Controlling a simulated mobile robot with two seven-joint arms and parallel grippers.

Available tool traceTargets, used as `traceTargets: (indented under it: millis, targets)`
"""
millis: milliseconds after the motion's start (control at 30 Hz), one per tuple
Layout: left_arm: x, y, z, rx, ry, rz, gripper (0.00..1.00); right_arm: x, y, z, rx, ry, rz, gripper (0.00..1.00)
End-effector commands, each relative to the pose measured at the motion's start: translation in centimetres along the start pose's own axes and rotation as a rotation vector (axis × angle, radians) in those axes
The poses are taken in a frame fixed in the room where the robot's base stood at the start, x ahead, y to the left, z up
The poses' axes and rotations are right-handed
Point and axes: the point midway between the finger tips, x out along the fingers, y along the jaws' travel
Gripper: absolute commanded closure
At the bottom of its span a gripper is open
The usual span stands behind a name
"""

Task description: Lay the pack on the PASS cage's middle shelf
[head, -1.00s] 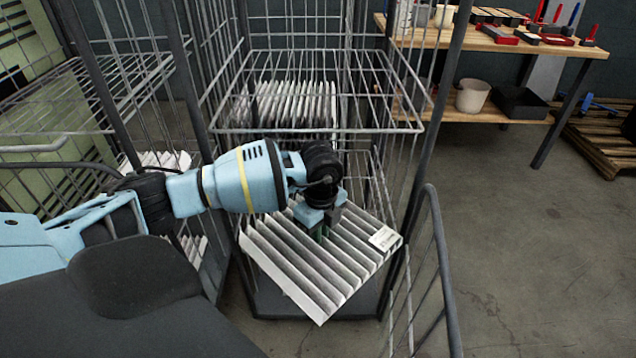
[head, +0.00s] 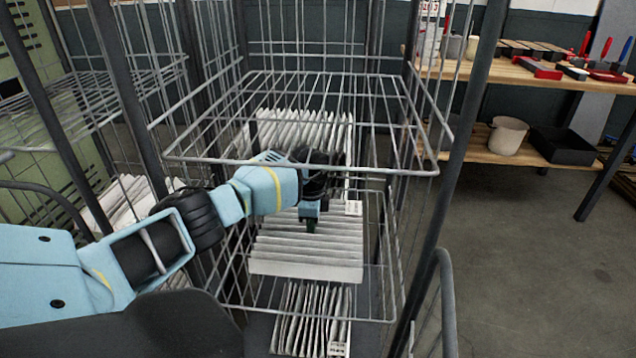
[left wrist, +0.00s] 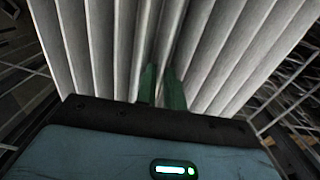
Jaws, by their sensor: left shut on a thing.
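The pack (head: 305,257) is a white pleated filter with a small label at its far right corner. My left gripper (head: 310,224) is shut on one of its pleats from above. In the left wrist view, the green fingers (left wrist: 162,88) pinch a pleat of the pack (left wrist: 215,45). The pack is inside the wire cage (head: 432,190), below the upper wire shelf (head: 400,165) and just over the middle shelf (head: 377,318). I cannot tell whether it touches that shelf. My right gripper is not in view.
More pleated packs (head: 312,315) stand below the middle shelf, and others (head: 300,130) stand behind. A neighbouring cage with packs (head: 125,205) is at the left. A workbench (head: 535,78) with tools is at the right. The floor (head: 520,260) before the bench is clear.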

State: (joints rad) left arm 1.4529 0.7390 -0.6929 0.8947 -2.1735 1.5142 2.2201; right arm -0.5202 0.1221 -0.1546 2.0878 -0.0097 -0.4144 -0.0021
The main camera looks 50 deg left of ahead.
Motion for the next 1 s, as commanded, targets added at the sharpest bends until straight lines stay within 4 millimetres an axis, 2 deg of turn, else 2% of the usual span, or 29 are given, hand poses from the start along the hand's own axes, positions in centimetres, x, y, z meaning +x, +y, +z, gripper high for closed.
traceTargets:
  millis: [267,733,1000]
  targets:
    - [0.5,0.0,0.0,0.002,-0.001,0.000,1.00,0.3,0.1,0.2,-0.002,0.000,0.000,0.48]
    - [4.6,0.1,0.0,0.002,-0.003,0.002,1.00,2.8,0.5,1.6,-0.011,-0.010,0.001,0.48]
    - [5.5,0.0,0.0,0.002,-0.001,0.000,1.00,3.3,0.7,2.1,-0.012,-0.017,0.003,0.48]
